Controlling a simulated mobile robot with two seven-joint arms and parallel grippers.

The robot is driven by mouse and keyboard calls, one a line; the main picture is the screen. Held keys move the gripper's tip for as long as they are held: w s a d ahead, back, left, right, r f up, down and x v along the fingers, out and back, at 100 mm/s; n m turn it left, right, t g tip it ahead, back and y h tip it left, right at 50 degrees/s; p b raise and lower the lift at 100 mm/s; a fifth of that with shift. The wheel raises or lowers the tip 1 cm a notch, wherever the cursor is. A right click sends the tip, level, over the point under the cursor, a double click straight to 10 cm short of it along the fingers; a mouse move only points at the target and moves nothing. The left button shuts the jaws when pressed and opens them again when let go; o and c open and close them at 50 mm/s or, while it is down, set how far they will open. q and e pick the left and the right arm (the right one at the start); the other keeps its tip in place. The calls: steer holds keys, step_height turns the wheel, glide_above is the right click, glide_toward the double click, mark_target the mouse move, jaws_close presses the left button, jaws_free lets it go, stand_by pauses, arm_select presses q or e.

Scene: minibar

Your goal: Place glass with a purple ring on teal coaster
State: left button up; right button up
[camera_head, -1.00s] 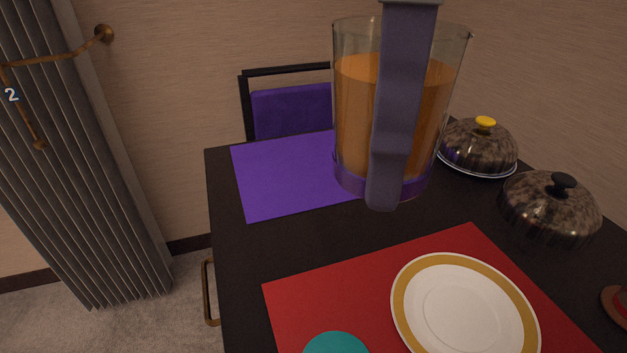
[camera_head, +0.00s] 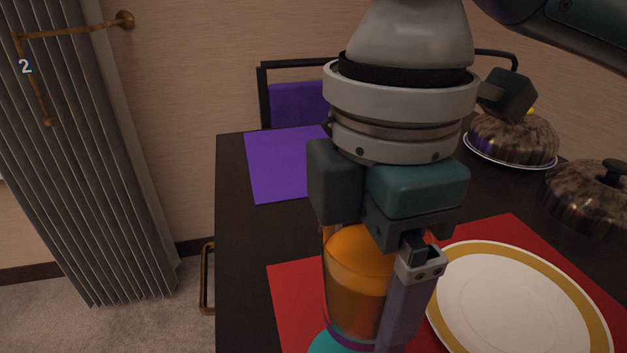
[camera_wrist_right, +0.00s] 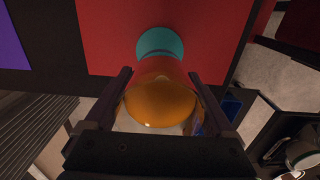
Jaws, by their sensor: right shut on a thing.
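The glass (camera_head: 352,292) holds orange liquid and has a purple ring near its base. My right gripper (camera_head: 368,318) comes down from above and is shut on its sides, one finger in front. The teal coaster (camera_head: 324,343) lies on the red mat, and its edge shows at the lower left of the glass base. In the right wrist view, the glass (camera_wrist_right: 160,105) stands between the fingers, with the teal coaster (camera_wrist_right: 159,40) past its base. The base overlaps the coaster in both views; I cannot tell whether they touch. My left gripper is not in view.
A white plate (camera_head: 520,300) with a gold band lies on the red mat (camera_head: 290,290), just right of the gripper. Two domed covers (camera_head: 512,140) (camera_head: 590,200) stand at the back right. A purple mat (camera_head: 275,165) lies at the back left of the dark table.

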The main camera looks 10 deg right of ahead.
mark_target(373, 251)
step_height(373, 251, down, 4)
steer(key=shift+f+b, duration=0.1)
steer(key=shift+b, duration=0.35)
step_height(373, 251, down, 4)
steer(key=shift+r+b, duration=0.1)
steer(key=shift+b, duration=0.6)
steer(key=shift+f, duration=0.3)
steer(key=o, duration=1.6)
steer(key=shift+c, duration=0.2)
step_height(373, 251, up, 11)
steer(key=p, duration=0.4)
steer(key=shift+r, duration=0.65)
